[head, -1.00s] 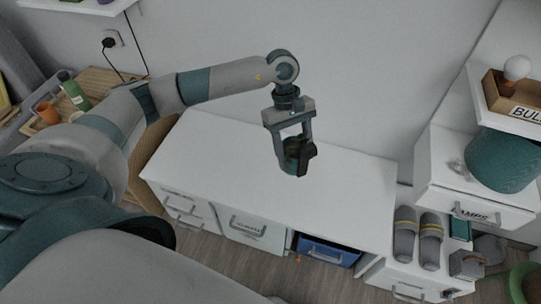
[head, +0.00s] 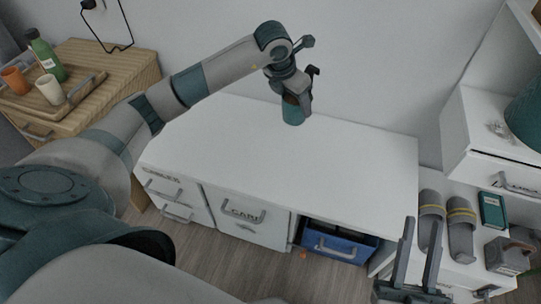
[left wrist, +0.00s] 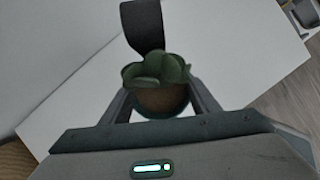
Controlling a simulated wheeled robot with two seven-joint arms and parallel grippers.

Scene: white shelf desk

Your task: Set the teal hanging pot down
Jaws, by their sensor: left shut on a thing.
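The teal hanging pot (head: 292,114) is in the head view over the back part of the white desk top (head: 290,160). It looks upright; I cannot tell whether its base touches the desk. My left gripper (head: 303,99) is shut on it from above and partly hides it. In the left wrist view, the pot's green succulent and brown soil (left wrist: 160,88) show between the fingers, with a dark curved hanger (left wrist: 143,24) beyond. My right gripper (head: 422,232) is open and empty at the lower right of the head view, in front of the grey slippers' shelf.
The desk top around the pot is clear. A wooden side table (head: 128,68) with a tray, a green bottle (head: 45,58) and cups stands at left. At right are grey slippers (head: 460,228), a teal box (head: 492,210) and white drawers. A blue bin (head: 338,244) sits below the desk.

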